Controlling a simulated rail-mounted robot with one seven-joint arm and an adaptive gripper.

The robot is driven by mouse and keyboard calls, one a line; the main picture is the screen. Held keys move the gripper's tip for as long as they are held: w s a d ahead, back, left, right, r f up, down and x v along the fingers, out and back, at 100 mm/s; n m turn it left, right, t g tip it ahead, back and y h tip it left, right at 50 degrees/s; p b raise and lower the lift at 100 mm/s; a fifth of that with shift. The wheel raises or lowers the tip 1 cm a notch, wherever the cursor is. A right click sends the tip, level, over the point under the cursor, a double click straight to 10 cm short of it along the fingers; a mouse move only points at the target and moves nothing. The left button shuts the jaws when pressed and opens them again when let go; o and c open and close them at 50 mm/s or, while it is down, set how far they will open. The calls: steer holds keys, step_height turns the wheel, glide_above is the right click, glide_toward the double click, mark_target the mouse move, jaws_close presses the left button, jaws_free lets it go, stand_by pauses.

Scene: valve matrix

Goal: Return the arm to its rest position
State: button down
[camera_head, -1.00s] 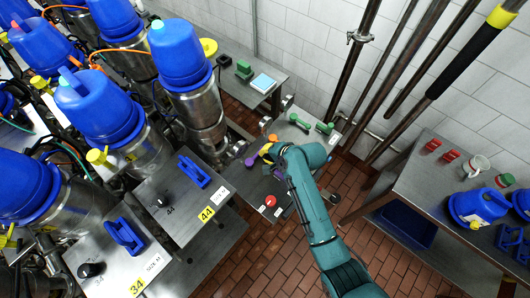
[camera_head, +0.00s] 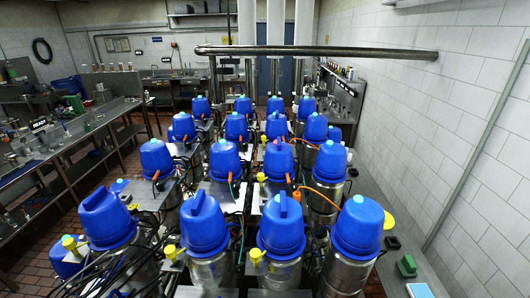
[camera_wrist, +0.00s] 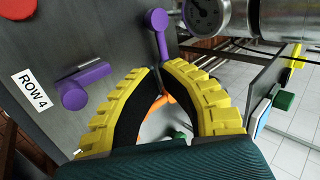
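My gripper (camera_wrist: 159,72) shows in the wrist view, with two curved yellow fingers with black inner pads. Its tips come together with only a narrow gap, and I see nothing held between them. A purple lever (camera_wrist: 158,35) stands just beyond the tips; whether they touch it I cannot tell. A second purple handle (camera_wrist: 85,85) is on the grey panel (camera_wrist: 80,30) to the left, near a "ROW 4" label (camera_wrist: 35,90). An orange handle (camera_wrist: 150,106) shows through the space between the fingers. My arm and gripper are not in the head view.
A pressure gauge (camera_wrist: 208,18) and metal pipe lie close at the upper right of the wrist view. A red button (camera_wrist: 17,8) is at the upper left. In the head view, rows of blue-capped valves (camera_head: 282,228) fill the middle, with a tiled wall (camera_head: 470,130) at right.

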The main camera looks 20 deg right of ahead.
steer(key=w+a+r+n+t+y, duration=0.15)
steer(key=w+a+r+n, duration=0.25)
steer(key=w+a+r, duration=0.5)
steer(key=w+a+r+n+t+y, duration=0.1)
steer(key=w+a+r+n+t, duration=0.4)
steer(key=w+r, duration=0.75)
steer(key=w+a+r+n+t+y, duration=0.1)
steer(key=w+a+r+n, duration=0.1)
steer(key=a+r, duration=0.5)
steer(key=w+a+r+n+t, duration=0.1)
steer(key=w+a+r+n, duration=0.2)
steer(key=a+r, duration=0.45)
steer(key=s+a+r+n+t, duration=0.2)
steer(key=r, duration=0.5)
steer(key=s+a+r+n+t, duration=0.2)
steer(key=r, duration=0.5)
steer(key=s+d+r+n+t+h, duration=0.1)
steer(key=s+d+r+n+t, duration=0.1)
steer(key=s+r, duration=0.4)
steer(key=shift+s+d+r+n, duration=0.2)
steer(key=shift+s+n, duration=0.3)
steer(key=shift+n, duration=0.4)
